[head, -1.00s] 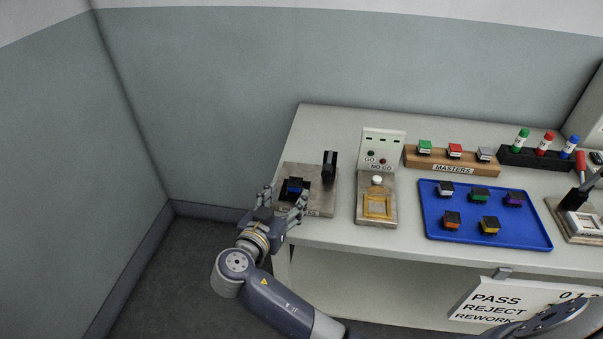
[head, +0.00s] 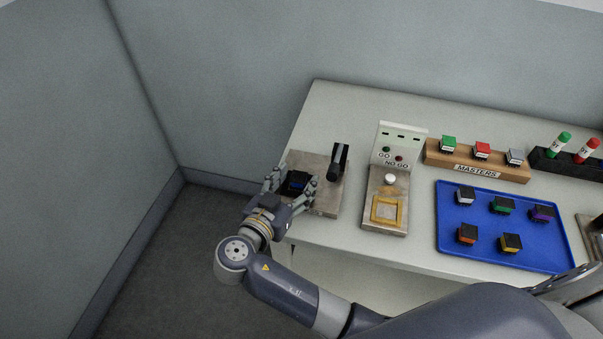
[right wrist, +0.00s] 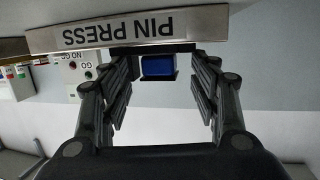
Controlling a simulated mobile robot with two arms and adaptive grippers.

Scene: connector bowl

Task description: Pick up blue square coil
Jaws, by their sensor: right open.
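The blue square coil (head: 298,184) sits in a dark holder on the metal plate of the pin press (head: 327,200), at the left end of the bench. In the right wrist view the blue coil (right wrist: 158,66) shows between the fingers, just under the "PIN PRESS" label. My right gripper (head: 292,181) is open, with its fingers on either side of the coil and space showing between them and it. The right wrist view also shows the open gripper (right wrist: 160,85). My left gripper is not in view.
The press's black upright (head: 339,160) stands right of the coil. A GO/NO GO gauge (head: 401,147) stands further right. A blue tray (head: 470,253) holds several coloured coils, with a wooden masters rack (head: 435,156) behind. Floor lies left of the bench.

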